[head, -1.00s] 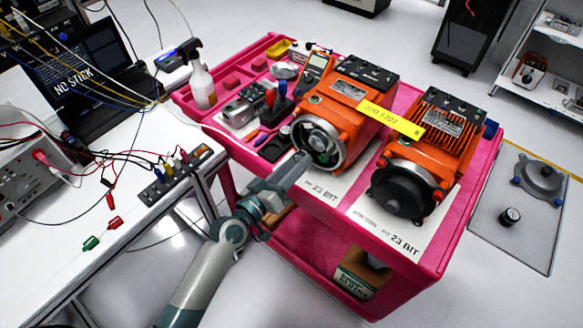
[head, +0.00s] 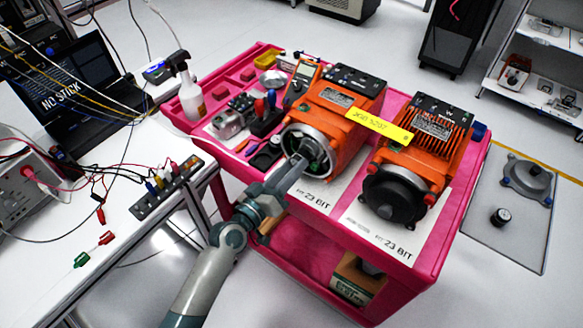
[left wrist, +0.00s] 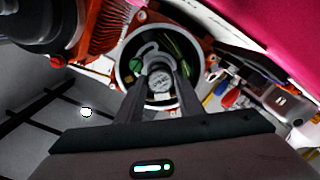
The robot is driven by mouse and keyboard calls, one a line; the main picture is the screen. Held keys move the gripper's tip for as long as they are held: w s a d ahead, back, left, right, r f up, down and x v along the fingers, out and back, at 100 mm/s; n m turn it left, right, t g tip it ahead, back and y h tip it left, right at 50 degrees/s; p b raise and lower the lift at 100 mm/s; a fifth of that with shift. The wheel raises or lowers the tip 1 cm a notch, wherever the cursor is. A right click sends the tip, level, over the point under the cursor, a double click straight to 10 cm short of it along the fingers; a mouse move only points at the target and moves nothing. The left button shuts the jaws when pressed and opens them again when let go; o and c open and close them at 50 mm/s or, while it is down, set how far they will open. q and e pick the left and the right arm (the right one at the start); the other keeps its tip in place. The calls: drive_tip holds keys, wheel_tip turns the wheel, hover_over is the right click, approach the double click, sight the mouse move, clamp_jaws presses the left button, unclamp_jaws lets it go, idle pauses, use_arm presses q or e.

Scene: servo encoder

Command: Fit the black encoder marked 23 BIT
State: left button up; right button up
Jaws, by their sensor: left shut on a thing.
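My left gripper (head: 298,166) reaches into the open round rear end of the left orange motor (head: 340,108). In the left wrist view its two fingers (left wrist: 159,85) are shut on a small round encoder (left wrist: 159,80) with a pale label face. The label is too small to read. The encoder sits inside or at the mouth of the motor's round housing (left wrist: 123,70); whether it touches the seat cannot be told. Green and yellow wires and a grey loop show behind it. My right gripper is not in view.
A second orange motor (head: 430,135) with a black rear cover (head: 395,193) stands to the right on the pink cart (head: 440,235). Cards marked 23 BIT lie before both motors. A small black cylinder (head: 501,217) and a grey cover (head: 527,173) lie on the mat at right.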

use_arm(q)
drive_tip(key=shift+w+d, duration=0.4)
drive_tip(key=shift+w, duration=0.15)
drive_tip(key=shift+x, duration=0.8)
idle(0.9)
drive_tip(key=o, duration=1.3)
drive_tip(key=shift+c, duration=0.4)
drive_tip(key=shift+s+a, duration=0.1)
drive_tip(key=shift+s, duration=0.05)
drive_tip(key=shift+v, duration=1.05)
drive_tip(key=shift+s, duration=0.1)
